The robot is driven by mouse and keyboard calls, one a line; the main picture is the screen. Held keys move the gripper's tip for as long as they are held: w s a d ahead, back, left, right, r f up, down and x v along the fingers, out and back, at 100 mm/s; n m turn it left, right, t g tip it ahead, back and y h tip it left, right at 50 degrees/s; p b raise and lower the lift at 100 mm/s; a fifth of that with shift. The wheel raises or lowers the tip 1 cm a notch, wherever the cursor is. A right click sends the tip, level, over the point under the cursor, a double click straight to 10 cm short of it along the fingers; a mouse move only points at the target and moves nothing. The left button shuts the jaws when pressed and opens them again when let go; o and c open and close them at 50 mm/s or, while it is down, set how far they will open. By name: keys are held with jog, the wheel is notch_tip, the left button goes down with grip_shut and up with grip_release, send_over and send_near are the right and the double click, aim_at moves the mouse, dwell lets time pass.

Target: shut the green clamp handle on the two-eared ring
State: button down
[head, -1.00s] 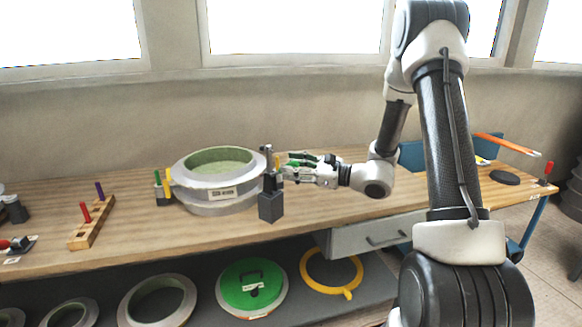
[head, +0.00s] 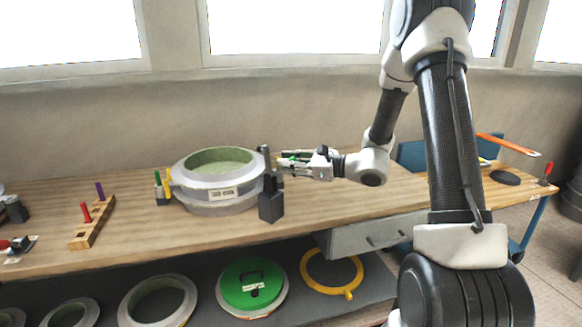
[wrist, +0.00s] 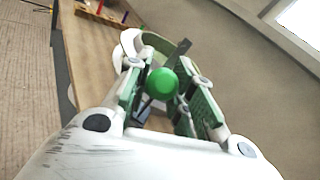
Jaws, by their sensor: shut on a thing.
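The two-eared ring (head: 218,201) is a grey round mould with a pale green inside and a label, standing on the bench. At its right ear is a dark clamp (head: 269,182) above a dark block. My gripper (head: 283,160) is at the right of this clamp, reaching in from the right. In the wrist view the green clamp handle (wrist: 162,84), with a round knob end, sits between the two fingers of my gripper (wrist: 158,90), which are shut on it. In the head view the fingers mostly hide the handle.
At the ring's left ear is a yellow handle (head: 167,182) beside a dark block with a green top. A wooden rack (head: 92,223) with red and purple pegs stands further left. A green lid (head: 238,294) and a yellow ring (head: 346,282) lie below.

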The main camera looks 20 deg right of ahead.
jog(key=shift+w+a+r+g+h, duration=0.5)
jog(key=shift+a+r+g+h, duration=0.1)
jog(key=shift+r+h, duration=0.2)
jog(key=shift+w+a+r+m+g+h, duration=0.1)
jog(key=shift+w+r+m+g+h, duration=0.15)
jog(key=shift+w+g+h, duration=0.2)
jog(key=c, duration=1.2)
grip_release()
jog(key=shift+c, duration=0.2)
jog(key=shift+s, duration=0.1)
jog(key=v, duration=1.2)
